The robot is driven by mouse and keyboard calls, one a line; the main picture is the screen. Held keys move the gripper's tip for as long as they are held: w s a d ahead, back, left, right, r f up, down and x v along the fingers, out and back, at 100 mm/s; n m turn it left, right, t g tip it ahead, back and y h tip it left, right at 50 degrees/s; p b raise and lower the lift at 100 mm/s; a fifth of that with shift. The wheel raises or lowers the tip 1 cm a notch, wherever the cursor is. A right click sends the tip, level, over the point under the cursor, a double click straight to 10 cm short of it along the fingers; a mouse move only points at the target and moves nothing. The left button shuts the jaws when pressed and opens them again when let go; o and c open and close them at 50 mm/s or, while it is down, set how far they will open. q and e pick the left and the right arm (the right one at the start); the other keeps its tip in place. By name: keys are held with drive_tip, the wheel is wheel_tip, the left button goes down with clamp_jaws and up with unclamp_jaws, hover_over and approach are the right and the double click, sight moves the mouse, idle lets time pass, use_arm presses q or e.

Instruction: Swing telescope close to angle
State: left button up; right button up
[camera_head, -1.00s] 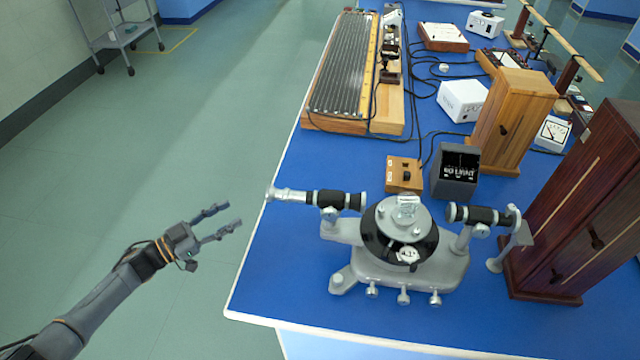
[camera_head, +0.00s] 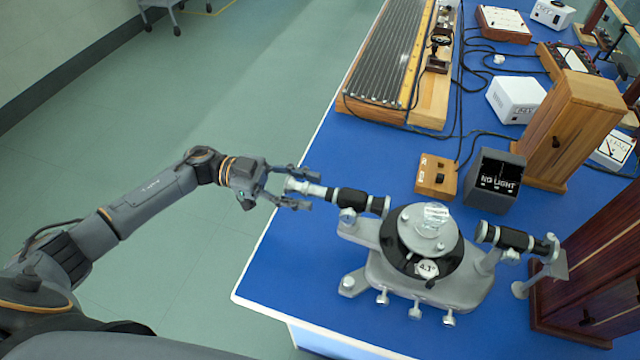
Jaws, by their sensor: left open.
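The spectrometer (camera_head: 405,287) stands on the blue bench, a grey base with a black round table and a clear prism (camera_head: 435,216) on top. Its dial label reads about 4.1°. The telescope tube (camera_head: 350,199), black and silver, points left, its silver eyepiece end near the bench's left edge. A second black tube (camera_head: 508,238) is on the right side, facing a slit stand. My left gripper (camera_head: 306,189) is open, its two fingers on either side of the telescope's silver end in the picture; I cannot tell whether they touch it. My right gripper is not in view.
A small wooden switch box (camera_head: 436,176) and a dark box reading "NO LIGHT" (camera_head: 494,181) stand behind the spectrometer. Wooden cabinets (camera_head: 600,262) crowd the right. A long ribbed board (camera_head: 391,60) lies at the back. Floor left of the bench is clear.

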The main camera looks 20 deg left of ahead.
use_arm(q)
drive_tip(key=shift+d+p, duration=0.35)
drive_tip(key=shift+d, duration=1.45)
clamp_jaws()
